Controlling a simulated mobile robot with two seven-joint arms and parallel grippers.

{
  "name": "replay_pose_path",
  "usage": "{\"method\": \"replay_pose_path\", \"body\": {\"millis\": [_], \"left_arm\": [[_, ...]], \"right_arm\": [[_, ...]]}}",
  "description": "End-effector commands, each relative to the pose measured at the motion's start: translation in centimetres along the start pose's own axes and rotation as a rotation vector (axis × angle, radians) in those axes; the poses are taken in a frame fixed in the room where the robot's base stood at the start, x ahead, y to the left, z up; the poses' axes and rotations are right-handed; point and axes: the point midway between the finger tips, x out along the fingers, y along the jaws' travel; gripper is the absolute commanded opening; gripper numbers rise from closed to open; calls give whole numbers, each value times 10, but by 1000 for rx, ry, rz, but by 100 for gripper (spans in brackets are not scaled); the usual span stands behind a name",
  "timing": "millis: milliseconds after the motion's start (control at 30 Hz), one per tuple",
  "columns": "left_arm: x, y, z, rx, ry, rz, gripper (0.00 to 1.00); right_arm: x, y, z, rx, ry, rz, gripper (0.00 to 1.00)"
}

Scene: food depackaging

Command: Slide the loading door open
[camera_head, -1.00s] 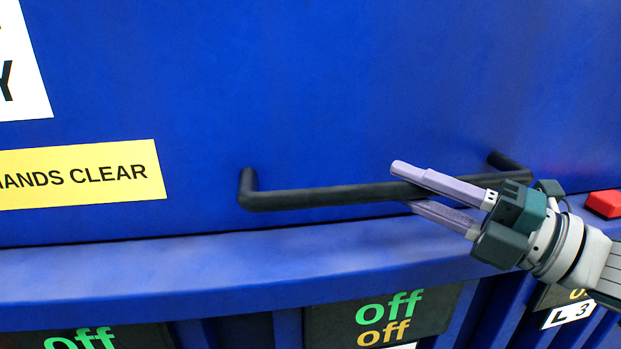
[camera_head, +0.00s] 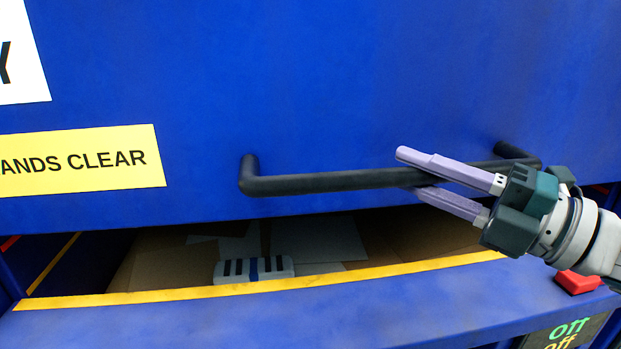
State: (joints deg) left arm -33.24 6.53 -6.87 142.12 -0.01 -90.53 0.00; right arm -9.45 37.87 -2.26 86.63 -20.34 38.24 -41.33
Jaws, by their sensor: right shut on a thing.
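The blue loading door (camera_head: 330,80) fills the upper part of the view. Its bottom edge is raised above the sill, and a gap shows the inside. A black bar handle (camera_head: 330,182) runs across the door's lower part. My right gripper (camera_head: 412,172) is shut on the handle right of its middle, one purple finger above the bar and one below it. My left gripper is not in view.
Below the door lies a blue sill (camera_head: 330,315) with a yellow edge strip (camera_head: 170,294). Inside are flat cardboard-like pieces (camera_head: 320,240) and a pale striped object (camera_head: 253,269). A red button (camera_head: 577,282) sits at the sill's right. A yellow label (camera_head: 80,160) marks the door.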

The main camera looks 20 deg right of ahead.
Motion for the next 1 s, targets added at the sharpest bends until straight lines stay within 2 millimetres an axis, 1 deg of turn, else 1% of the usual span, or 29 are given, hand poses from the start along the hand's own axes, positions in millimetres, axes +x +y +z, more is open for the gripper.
{"method": "replay_pose_path", "body": {"millis": [33, 200, 300, 400, 500, 600, 700, 833, 1000], "left_arm": [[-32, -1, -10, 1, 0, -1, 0], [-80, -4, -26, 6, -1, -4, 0], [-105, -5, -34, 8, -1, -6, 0], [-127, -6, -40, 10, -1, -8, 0], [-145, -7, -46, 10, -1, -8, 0], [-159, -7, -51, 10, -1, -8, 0], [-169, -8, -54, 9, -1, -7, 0], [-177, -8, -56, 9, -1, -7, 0], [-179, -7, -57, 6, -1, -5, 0]], "right_arm": [[6, 43, 5, -4, 7, 20, 0], [15, 102, 13, -4, 8, 20, 0], [19, 134, 17, -5, 8, 20, 0], [22, 161, 21, -4, 9, 19, 0], [26, 184, 24, -3, 8, 19, 0], [28, 202, 26, -3, 9, 20, 0], [30, 215, 28, -3, 8, 19, 0], [31, 225, 30, -3, 8, 18, 0], [32, 229, 30, -3, 9, 17, 0]]}}
